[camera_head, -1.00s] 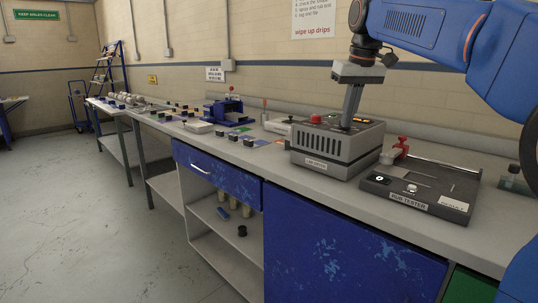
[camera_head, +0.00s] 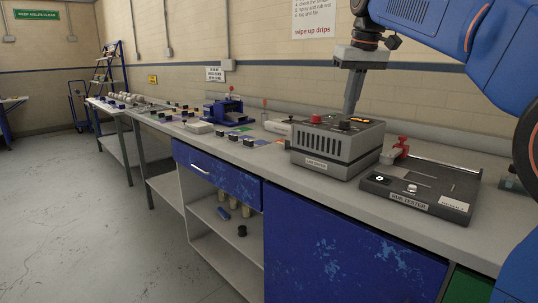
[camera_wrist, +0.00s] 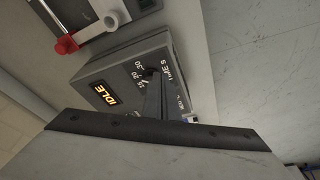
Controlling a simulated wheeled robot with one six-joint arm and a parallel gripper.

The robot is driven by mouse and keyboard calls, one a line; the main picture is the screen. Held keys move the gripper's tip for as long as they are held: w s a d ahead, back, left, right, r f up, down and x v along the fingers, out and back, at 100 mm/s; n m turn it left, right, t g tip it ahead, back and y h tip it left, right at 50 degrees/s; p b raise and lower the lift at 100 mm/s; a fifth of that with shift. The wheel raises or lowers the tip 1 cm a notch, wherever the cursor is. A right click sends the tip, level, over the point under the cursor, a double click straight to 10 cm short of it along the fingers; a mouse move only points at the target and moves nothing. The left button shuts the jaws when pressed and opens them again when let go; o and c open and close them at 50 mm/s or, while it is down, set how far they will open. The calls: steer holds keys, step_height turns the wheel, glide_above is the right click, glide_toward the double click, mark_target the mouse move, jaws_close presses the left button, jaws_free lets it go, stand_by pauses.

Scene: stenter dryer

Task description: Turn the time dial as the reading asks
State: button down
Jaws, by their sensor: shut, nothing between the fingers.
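The grey dryer (camera_head: 335,150) stands on the bench in the head view. A dark round dial (camera_head: 345,125) is on its top, beside a lit orange display (camera_head: 362,120). In the wrist view the display (camera_wrist: 106,95) reads IDLE. Printing there reads TIME S, with numbers such as 20 and 30 around the dial (camera_wrist: 150,73). My gripper (camera_head: 350,112) is shut and empty, pointing down just above the dial. In the wrist view its fingers (camera_wrist: 152,90) hide much of the dial, so its pointer setting is unclear.
A red button (camera_head: 315,119) is on the dryer's top, left of the dial. The dark rub tester (camera_head: 420,190), with a red part (camera_head: 402,145), stands to the right. A blue device (camera_head: 222,108) and small items are farther left on the bench.

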steer(key=shift+r, duration=1.25)
steer(key=shift+d, duration=0.1)
steer(key=shift+w+d+f, duration=0.2)
steer(key=shift+d+f, duration=0.1)
steer(key=shift+f, duration=0.7)
steer(key=shift+w+d+f, duration=0.15)
steer(key=shift+d+f, duration=0.2)
steer(key=shift+f, duration=0.7)
steer(key=shift+w+d+f, duration=0.2)
steer(key=shift+d+f, duration=0.1)
steer(key=shift+f, duration=0.7)
steer(key=shift+s+a, duration=0.1)
steer(key=shift+a, duration=0.4)
steer(key=shift+s, duration=0.1)
steer(key=shift+s+d+r, duration=0.1)
steer(key=shift+s, duration=0.2)
step_height(320, 180, up, 6)
steer(key=shift+f, duration=0.1)
